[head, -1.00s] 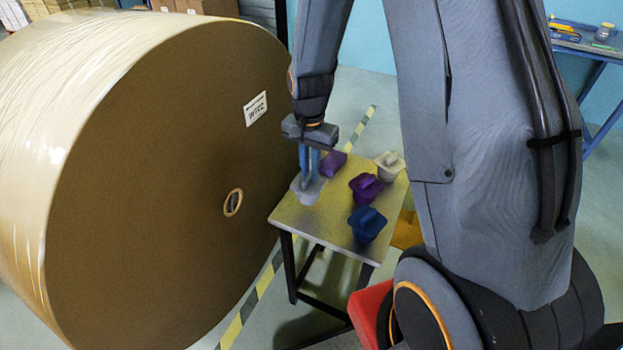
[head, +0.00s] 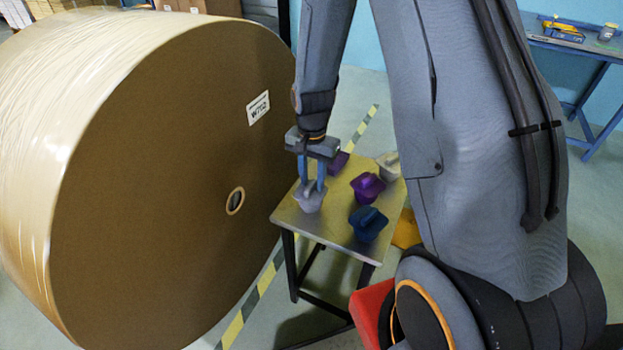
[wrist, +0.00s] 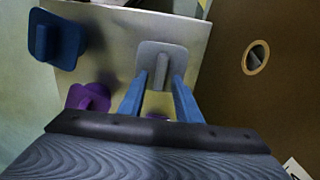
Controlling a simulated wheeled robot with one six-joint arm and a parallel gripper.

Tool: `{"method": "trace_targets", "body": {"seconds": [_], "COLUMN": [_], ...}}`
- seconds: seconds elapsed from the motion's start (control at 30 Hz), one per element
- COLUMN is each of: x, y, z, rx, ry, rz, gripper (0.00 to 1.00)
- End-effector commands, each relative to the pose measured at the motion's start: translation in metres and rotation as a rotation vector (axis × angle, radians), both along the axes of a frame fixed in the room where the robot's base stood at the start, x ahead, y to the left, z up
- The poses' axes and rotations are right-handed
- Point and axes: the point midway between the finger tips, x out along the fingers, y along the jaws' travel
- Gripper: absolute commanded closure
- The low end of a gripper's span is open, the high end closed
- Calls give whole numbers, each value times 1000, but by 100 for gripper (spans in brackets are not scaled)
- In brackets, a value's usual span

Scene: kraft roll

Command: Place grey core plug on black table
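The grey core plug (head: 309,200) stands upright on the near left corner of the small black-legged table (head: 328,226), which has a dull metal top. My gripper (head: 312,186) is just above it, fingers pointing down. In the wrist view, the grey plug (wrist: 150,55) shows its square flange and raised grip tab. My open gripper (wrist: 161,82) has one blue finger on each side of the tab, with a gap visible. The plug's lower body is hidden in the wrist view.
A blue plug (head: 367,224), a purple plug (head: 367,187), a second purple plug (head: 339,161) and a cream plug (head: 388,165) share the tabletop. A large kraft roll (head: 150,200) with a core hole (head: 235,201) stands close on the left.

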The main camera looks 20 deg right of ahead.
Motion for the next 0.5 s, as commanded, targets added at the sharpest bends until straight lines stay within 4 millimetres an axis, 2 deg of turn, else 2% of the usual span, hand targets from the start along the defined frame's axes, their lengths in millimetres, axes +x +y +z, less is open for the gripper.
{"method": "trace_targets", "body": {"seconds": [0.17, 0.5], "x": [2, 2], "y": [0, 0], "z": [15, 76], "rx": [0, 0], "ry": [-4, -6], "rz": [0, 0], "gripper": [69, 69]}}
